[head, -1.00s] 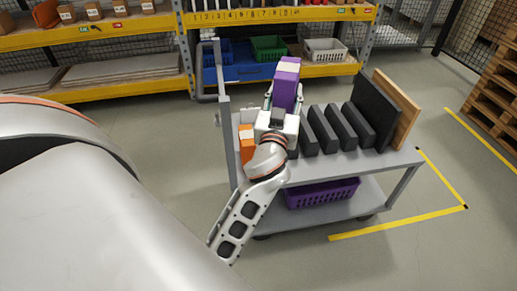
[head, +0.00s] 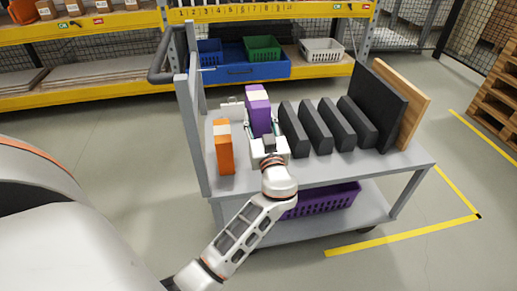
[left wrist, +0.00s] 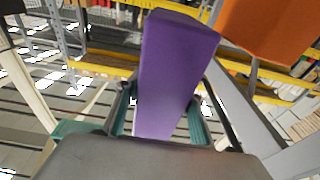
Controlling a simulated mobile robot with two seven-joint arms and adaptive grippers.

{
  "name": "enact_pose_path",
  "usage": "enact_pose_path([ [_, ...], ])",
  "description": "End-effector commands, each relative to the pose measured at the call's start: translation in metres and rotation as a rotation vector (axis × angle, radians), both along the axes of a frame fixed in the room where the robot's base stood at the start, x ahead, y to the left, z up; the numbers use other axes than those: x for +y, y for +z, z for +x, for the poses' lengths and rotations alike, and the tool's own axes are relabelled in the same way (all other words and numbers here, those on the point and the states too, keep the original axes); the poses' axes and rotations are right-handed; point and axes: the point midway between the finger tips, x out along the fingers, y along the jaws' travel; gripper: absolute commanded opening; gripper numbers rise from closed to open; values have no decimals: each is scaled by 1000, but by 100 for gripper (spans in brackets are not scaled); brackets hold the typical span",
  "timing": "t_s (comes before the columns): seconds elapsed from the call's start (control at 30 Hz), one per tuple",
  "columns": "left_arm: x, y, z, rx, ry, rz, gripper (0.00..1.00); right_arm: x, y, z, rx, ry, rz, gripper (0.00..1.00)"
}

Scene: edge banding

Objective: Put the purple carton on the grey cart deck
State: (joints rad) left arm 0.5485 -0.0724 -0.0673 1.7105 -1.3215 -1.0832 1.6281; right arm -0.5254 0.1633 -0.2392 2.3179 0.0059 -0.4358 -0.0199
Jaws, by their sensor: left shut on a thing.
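The purple carton (head: 259,115), with a pale strip across it, is upright over the grey cart deck (head: 385,163). It stands between an orange carton (head: 222,150) on its left and a row of black blocks on its right. My left gripper (head: 264,138) is shut on it from the near side. In the left wrist view the purple carton (left wrist: 172,75) is between the green-tipped fingers (left wrist: 165,125), with the orange carton (left wrist: 270,30) at upper right. The carton's base is hidden, so I cannot tell whether it touches the deck. My right gripper is not in view.
Several black blocks (head: 318,127), a large black panel (head: 375,108) and a wooden board (head: 403,100) stand on the deck's right. The cart's handle (head: 172,62) rises at left. A purple basket (head: 325,200) sits on the lower shelf. Shelving stands behind.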

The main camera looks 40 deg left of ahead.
Motion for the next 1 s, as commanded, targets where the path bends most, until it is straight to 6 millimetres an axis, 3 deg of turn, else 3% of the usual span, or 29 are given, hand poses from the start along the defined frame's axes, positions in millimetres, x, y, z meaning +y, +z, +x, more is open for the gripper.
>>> enact_pose_path([
  [0.03, 0, -20, 0, 12, 0, 3, 8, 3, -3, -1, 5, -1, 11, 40],
  [0.3, 0, -77, -1, 8, 0, 4, 8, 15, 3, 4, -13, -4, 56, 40],
  [0.57, 0, -95, 0, 2, -1, 3, 8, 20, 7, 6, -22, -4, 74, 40],
  [0.8, 0, -130, -1, 6, -1, 2, 8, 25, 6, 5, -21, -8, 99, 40],
  [1.0, 0, -130, 0, -2, -1, 1, 8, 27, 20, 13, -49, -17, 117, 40],
])
